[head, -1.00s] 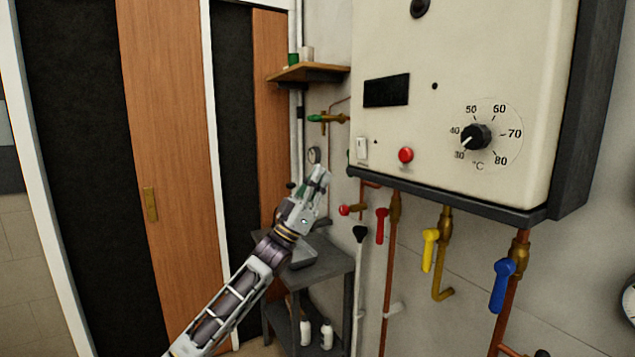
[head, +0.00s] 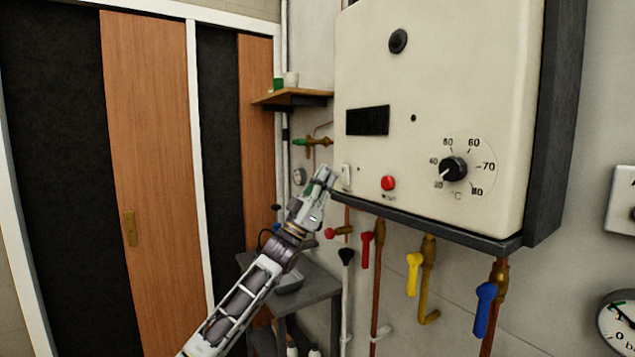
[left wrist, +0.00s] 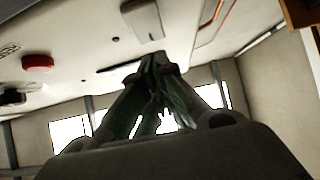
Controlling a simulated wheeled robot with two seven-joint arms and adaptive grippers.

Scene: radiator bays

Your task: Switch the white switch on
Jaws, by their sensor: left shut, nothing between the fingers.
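The white switch (head: 346,177) sits at the lower left of the cream boiler's front panel, left of the red button (head: 388,183). My left gripper (head: 327,175) is shut and empty, with its tips just left of the switch in the head view. In the left wrist view the switch (left wrist: 142,20) is a pale rocker on the panel, beyond the shut fingertips (left wrist: 155,62). I cannot tell whether the fingers touch it or which way the rocker is tipped. The right gripper is not in view.
The boiler (head: 440,110) carries a temperature dial (head: 453,169) and a dark display (head: 367,121). Yellow (head: 413,272), red (head: 366,249) and blue (head: 485,308) valve handles hang below it. A wooden shelf (head: 290,97) juts out at left above a grey table (head: 315,290).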

